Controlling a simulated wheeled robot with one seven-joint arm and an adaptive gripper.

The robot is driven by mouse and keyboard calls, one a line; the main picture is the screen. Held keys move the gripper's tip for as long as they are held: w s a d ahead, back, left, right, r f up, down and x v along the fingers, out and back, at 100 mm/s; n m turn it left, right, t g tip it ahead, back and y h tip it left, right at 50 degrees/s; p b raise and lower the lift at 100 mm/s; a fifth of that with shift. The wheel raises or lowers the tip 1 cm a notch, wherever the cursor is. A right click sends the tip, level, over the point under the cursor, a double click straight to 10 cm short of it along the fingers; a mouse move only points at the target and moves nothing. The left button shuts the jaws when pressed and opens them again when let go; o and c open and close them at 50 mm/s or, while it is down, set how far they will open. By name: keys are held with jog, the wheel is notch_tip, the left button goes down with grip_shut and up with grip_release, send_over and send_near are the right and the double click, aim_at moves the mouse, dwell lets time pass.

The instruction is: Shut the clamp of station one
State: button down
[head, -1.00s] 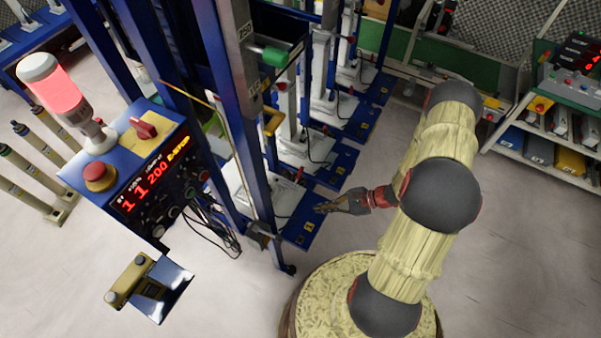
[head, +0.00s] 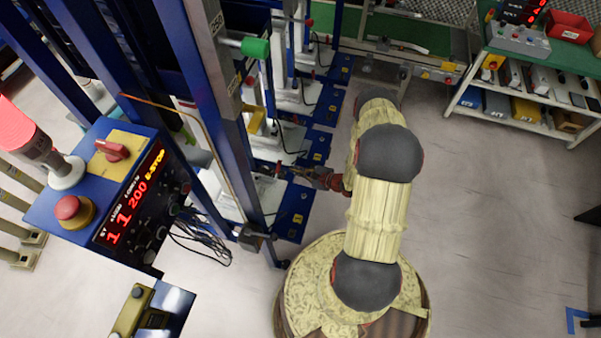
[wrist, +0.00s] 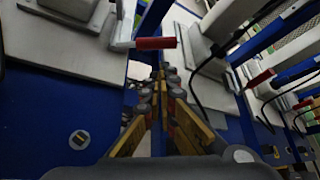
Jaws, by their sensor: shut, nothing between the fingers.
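In the wrist view a clamp with a red handle (wrist: 155,43) stands on a pale plate on the nearest blue base. The handle lies roughly level and points right. My gripper (wrist: 162,74) is shut and empty, its tips just below and beside the handle in the picture; I cannot tell whether they touch it. In the head view my gripper (head: 268,168) reaches in beside the blue upright, over the nearest station base (head: 292,218). The clamp itself is hard to make out there. The station number is too small to read.
More stations stand in a row behind, with another red clamp handle (wrist: 262,78). A blue upright (head: 232,130) and a control box (head: 110,190) with red digits stand left of my gripper. Black cables (head: 205,240) hang below. Open floor (head: 480,230) lies to the right.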

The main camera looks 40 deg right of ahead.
jog(key=b+x, duration=0.1)
jog(key=x, duration=0.4)
jog(key=shift+d+r, duration=0.1)
dwell(0.4)
jog(key=shift+r+b, duration=0.1)
jog(key=shift+b, duration=0.25)
